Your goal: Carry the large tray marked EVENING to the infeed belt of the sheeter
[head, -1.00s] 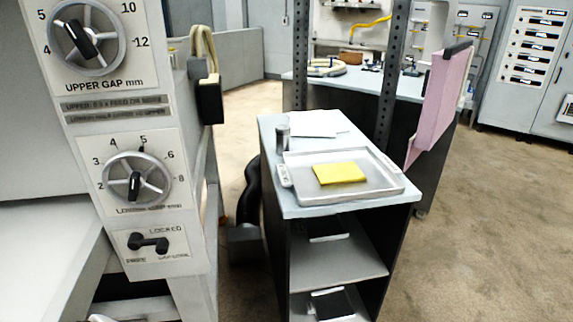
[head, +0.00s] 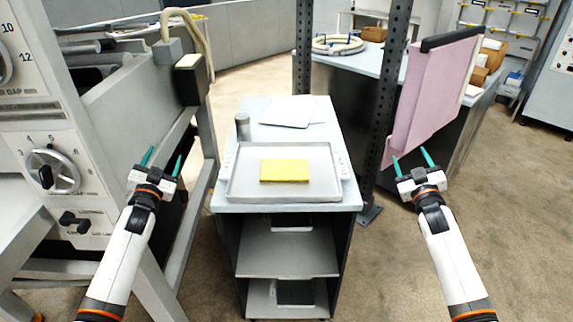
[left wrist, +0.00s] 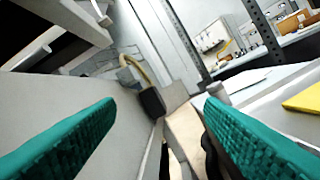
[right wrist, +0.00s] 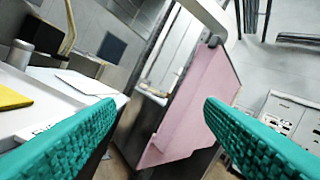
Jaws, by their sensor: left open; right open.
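A large shallow grey tray (head: 240,185) lies on top of a small shelved cart (head: 226,205). A yellow block or cloth (head: 284,170) lies in it and also shows at the right of the left wrist view (left wrist: 304,102). The infeed belt cannot be made out for certain.
A grey cylinder (head: 242,126) and white sheets (head: 292,110) lie behind the tray on the cart top. A pink panel (head: 435,95) and a dark perforated post (head: 383,110) stand close on the right. Open floor (head: 400,285) lies right of the cart.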

